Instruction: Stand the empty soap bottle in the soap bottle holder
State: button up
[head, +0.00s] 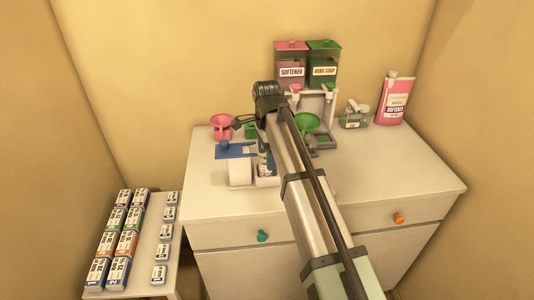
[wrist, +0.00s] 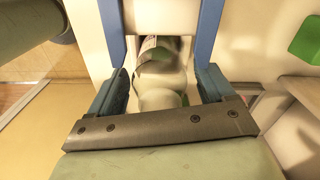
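My gripper (wrist: 164,75) shows in the wrist view with its two dark blue fingers apart. A pale, rounded bottle (wrist: 160,92) with a curved printed label lies between them, with slim gaps on both sides; I cannot tell if it is touched. In the head view my gripper is mostly hidden behind my arm. A small labelled bottle (head: 265,165) shows beside my arm on a white base (head: 267,182), perhaps the holder. A clear bottle with a pale pump (head: 354,115) is at the back right.
A pink funnel (head: 222,125) and a green funnel (head: 307,123) stand on the cabinet top (head: 400,170). Behind are softener (head: 291,71) and hand soap (head: 323,71) dispensers. A pink refill can (head: 396,98) stands far right. The cabinet's front right is clear.

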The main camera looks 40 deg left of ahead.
notch_tip(320, 180, up, 12)
jog(key=shift+r, duration=0.15)
dwell(0.7)
dwell(0.5)
